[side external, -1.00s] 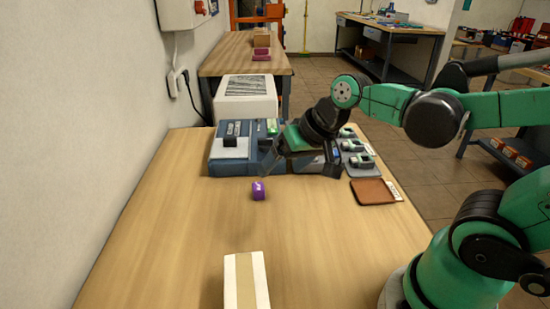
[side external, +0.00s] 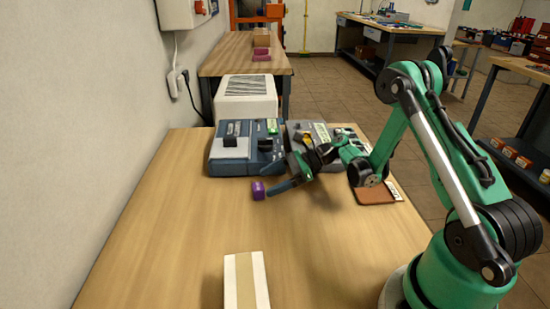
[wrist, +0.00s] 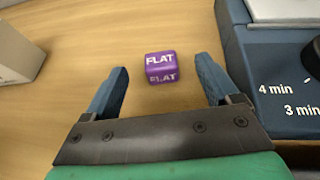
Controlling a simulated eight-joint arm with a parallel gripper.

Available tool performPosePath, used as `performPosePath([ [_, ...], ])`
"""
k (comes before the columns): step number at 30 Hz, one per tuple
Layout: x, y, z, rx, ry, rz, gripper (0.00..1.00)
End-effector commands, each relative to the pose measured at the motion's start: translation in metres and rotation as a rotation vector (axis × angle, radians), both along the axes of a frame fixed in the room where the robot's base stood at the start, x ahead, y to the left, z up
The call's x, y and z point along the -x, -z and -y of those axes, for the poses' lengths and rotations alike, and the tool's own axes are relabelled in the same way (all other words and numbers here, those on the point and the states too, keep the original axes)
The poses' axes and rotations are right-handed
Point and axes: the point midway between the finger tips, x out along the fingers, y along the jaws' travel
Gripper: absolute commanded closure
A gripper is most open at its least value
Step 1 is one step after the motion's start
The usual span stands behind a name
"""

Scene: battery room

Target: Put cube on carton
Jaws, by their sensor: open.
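The small purple cube (side external: 258,190) lies on the wooden table; in the wrist view the cube (wrist: 161,67) shows the word "FLAT" on two faces. My gripper (side external: 272,185) is low over the table, right beside the cube in the side view. In the wrist view my gripper (wrist: 166,82) is open, with the cube between and slightly beyond the fingertips, not gripped. The carton (side external: 245,280), white with a tan strip along its top, stands at the table's near edge. A corner of it (wrist: 18,55) shows at the upper left of the wrist view.
A blue device (side external: 232,160) with a timer dial stands close behind the cube; its edge (wrist: 270,110) is near my right finger. A grey device (side external: 303,130) and a brown pad (side external: 374,196) are to the right. The table between cube and carton is clear.

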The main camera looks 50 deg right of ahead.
Motion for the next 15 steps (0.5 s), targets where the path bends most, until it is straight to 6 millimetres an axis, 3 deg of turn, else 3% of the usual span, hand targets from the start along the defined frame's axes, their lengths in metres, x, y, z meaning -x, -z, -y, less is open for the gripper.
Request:
performPosePath([
  [15, -0.029, 0.022, -0.04, -0.017, 0.004, -0.007, 0.18],
])
